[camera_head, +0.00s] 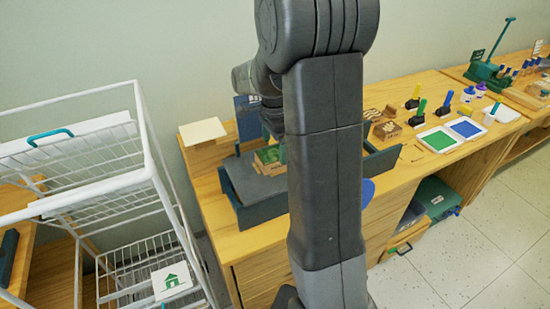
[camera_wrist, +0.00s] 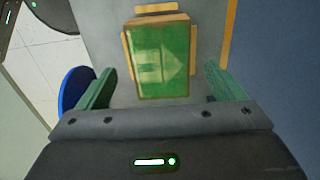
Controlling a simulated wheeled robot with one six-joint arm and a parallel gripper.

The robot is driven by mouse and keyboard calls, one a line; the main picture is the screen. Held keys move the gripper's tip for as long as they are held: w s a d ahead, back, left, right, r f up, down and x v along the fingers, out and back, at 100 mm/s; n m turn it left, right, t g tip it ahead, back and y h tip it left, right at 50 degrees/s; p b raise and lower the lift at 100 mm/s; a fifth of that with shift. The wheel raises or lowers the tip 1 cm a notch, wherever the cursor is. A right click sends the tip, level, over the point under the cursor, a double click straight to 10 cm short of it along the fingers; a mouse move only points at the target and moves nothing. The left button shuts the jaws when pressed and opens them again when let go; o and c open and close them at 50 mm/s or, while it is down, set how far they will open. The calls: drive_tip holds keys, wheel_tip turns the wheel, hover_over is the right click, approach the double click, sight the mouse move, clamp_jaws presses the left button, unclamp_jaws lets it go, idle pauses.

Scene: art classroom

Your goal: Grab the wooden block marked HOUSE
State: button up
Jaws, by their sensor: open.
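The wooden block (camera_wrist: 160,62) has a green face with a paler house shape, lying sideways in the wrist view. It rests on a grey surface between narrow wooden strips. In the head view, the block (camera_head: 268,158) shows green and tan on a grey slab on the table, partly hidden by my arm. My gripper (camera_wrist: 161,72) is open, with one green finger on each side of the block and a gap on both sides. I cannot tell how high the fingers are above it. In the head view my gripper is mostly hidden.
Dark blue boards (camera_head: 264,211) edge the grey slab. A white wire rack (camera_head: 150,186) stands left of the table and holds a card with a green house (camera_head: 171,281). Ink pads (camera_head: 438,140) and stamps are farther right.

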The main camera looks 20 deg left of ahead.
sight(275, 153)
drive_tip(key=shift+f, duration=1.95)
